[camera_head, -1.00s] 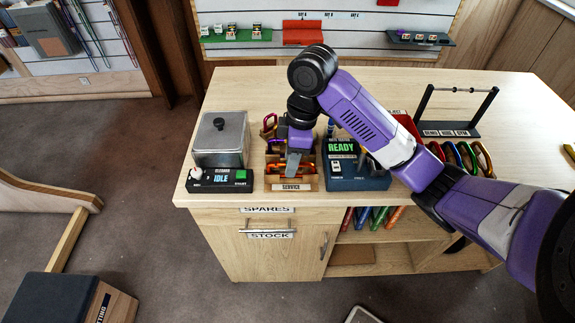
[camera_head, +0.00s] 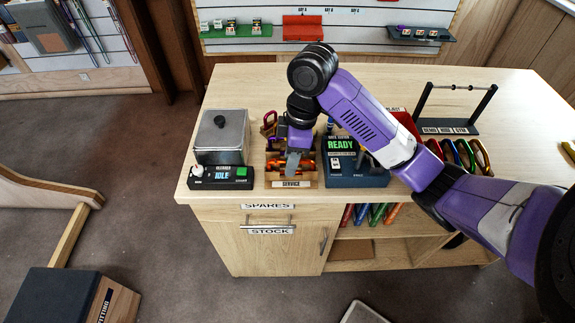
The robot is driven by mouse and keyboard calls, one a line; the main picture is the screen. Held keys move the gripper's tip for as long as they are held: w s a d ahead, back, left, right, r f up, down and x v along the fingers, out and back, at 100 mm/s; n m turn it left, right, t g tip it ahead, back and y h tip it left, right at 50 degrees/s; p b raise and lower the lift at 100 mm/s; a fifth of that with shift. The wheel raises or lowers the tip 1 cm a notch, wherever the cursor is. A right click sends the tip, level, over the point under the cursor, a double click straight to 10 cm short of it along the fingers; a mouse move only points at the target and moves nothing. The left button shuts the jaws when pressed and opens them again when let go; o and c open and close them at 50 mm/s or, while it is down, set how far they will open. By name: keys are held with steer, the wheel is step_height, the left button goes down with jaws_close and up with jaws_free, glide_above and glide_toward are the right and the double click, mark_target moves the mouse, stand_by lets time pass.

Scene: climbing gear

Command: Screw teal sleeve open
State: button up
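My gripper (camera_head: 292,164) points down over the wooden tray labelled SERVICE (camera_head: 291,184) on the counter. From this angle its fingers look like one grey shape, so I cannot tell whether they are open or shut. Orange and red carabiners (camera_head: 277,167) lie in the tray around and behind the fingertips. I cannot make out a teal sleeve; it may be hidden behind my gripper or too small to see.
A grey lidded box (camera_head: 221,137) with an IDLE panel stands left of the tray. A dark device reading READY (camera_head: 357,174) stands close on its right. Farther right are a rack (camera_head: 455,115) and several coloured carabiners (camera_head: 465,153). The back of the wooden counter (camera_head: 255,88) is clear.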

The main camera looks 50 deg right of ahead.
steer(key=shift+s+a, duration=0.15)
steer(key=shift+a, duration=0.1)
steer(key=shift+f, duration=0.2)
steer(key=shift+f+b, duration=1.05)
steer(key=shift+f, duration=0.15)
steer(key=shift+w+d, duration=0.45)
steer(key=shift+d, duration=0.2)
steer(key=shift+a+r+p, duration=0.1)
steer(key=shift+r+p, duration=1.25)
steer(key=shift+r, duration=0.15)
